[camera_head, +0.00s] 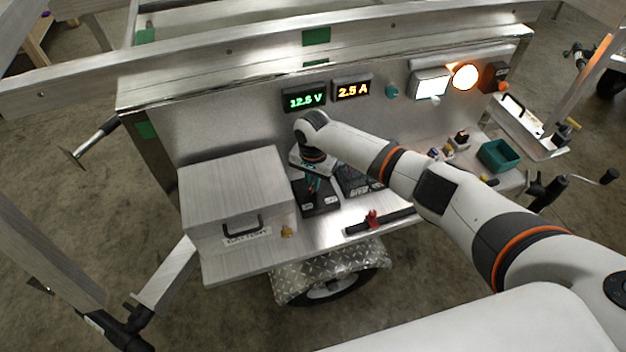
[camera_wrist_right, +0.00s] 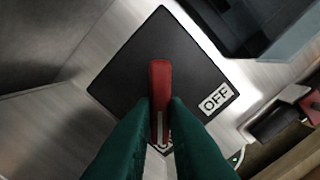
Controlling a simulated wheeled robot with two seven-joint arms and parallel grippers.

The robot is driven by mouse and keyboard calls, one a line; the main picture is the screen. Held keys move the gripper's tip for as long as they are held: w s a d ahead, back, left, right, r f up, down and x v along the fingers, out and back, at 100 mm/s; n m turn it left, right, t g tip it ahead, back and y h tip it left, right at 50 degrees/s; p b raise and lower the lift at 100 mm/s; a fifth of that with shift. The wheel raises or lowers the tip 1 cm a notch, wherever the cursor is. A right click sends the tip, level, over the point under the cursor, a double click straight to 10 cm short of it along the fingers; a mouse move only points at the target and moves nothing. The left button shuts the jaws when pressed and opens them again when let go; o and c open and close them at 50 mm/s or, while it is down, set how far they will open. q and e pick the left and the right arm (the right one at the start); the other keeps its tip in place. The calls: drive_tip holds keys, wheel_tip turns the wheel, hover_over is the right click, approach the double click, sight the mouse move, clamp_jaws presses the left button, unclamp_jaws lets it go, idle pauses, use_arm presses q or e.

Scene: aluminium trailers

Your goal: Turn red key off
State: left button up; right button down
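The red key (camera_wrist_right: 160,78) stands on a square black plate (camera_wrist_right: 125,72) in the right wrist view. The plate has a white OFF label (camera_wrist_right: 215,99) to the right of the key. My right gripper (camera_wrist_right: 160,104) has its green fingers against both sides of the key's near part, shut on it. The fingers hide part of the plate and other white marking. In the head view, my right gripper (camera_head: 313,184) points down over the black plate (camera_head: 319,207) on the shelf; the key is hard to make out there. My left gripper is not in view.
A metal battery box (camera_head: 235,195) stands left of the plate. Behind it, the panel carries a green 12.5 V display (camera_head: 304,99), an orange 2.5 A display (camera_head: 353,90) and a lit round lamp (camera_head: 465,77). A red clamp-like part (camera_head: 372,218) lies near the shelf's front edge.

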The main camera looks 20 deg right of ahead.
drive_tip(key=shift+n, duration=0.3)
drive_tip(key=n+p, duration=0.2)
drive_tip(key=shift+s+r+n, duration=0.1)
drive_tip(key=shift+n, duration=0.3)
drive_tip(key=n, duration=0.1)
drive_tip(key=n+p, duration=0.1)
drive_tip(key=n, duration=0.3)
drive_tip(key=shift+d, duration=0.25)
drive_tip(key=n, duration=0.5)
drive_tip(key=shift+d+p, duration=0.15)
drive_tip(key=shift+p, duration=0.25)
drive_tip(key=shift+n, duration=2.2)
drive_tip(key=shift+w, duration=0.2)
drive_tip(key=c, duration=1.4)
unclamp_jaws()
drive_tip(key=shift+c, duration=0.2)
drive_tip(key=shift+d, duration=0.1)
